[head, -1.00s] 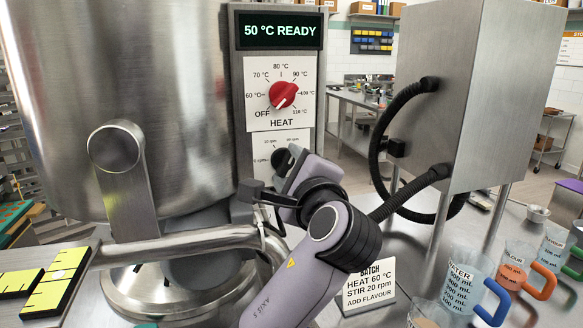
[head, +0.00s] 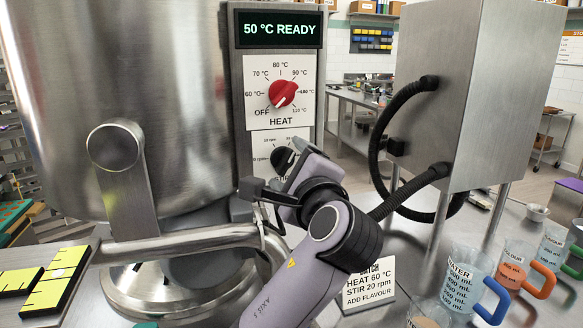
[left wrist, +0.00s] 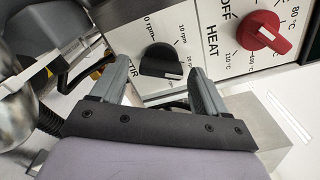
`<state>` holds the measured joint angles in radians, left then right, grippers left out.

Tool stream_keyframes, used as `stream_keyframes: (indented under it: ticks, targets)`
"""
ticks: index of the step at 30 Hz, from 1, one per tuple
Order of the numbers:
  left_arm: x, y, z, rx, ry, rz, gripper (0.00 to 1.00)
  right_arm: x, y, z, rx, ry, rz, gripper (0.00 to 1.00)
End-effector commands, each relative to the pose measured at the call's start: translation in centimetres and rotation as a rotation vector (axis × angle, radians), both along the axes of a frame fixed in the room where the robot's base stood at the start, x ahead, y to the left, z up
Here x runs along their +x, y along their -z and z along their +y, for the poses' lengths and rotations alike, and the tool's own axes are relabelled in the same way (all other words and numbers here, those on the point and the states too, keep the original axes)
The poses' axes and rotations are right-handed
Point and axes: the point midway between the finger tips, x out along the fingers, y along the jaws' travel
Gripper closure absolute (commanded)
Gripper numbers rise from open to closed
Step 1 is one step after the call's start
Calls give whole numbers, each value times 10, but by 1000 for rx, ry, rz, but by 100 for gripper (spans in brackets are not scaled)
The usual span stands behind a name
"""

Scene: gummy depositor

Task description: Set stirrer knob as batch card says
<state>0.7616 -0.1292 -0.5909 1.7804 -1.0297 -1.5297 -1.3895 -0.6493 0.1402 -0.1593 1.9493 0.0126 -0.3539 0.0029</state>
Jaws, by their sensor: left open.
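The black stirrer knob (head: 283,159) is on the lower dial of the control panel, partly hidden by my left gripper (head: 296,168) in the head view. In the left wrist view the knob (left wrist: 161,61) shows between and just beyond the open fingertips of that gripper (left wrist: 159,68), with no clear contact. Rpm marks surround the knob; a white mark shows near its lower right edge there, but its exact setting is hard to read. The batch card (head: 369,287) stands on the table and reads HEAT 60 °C, STIR 20 rpm, ADD FLAVOUR. My right gripper is not in view.
The red heat knob (head: 282,93) sits just above, under a display (head: 279,29) reading 50 °C READY. A steel vessel (head: 120,60) is left of the panel. A steel cabinet (head: 455,90) with black hoses and several measuring jugs, including the water jug (head: 461,275), are at right.

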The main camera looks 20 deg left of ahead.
Motion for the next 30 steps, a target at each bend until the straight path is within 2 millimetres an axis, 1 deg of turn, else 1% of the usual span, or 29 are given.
stream_keyframes:
  ticks: [9,13,18,30]
  targets:
    - [-39,2,-28,-3,5,1,26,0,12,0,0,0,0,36]
    - [-52,2,-36,-2,4,2,26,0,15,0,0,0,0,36]
    - [-58,1,-39,0,2,3,26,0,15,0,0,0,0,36]
    - [-57,1,-39,0,3,2,26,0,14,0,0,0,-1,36]
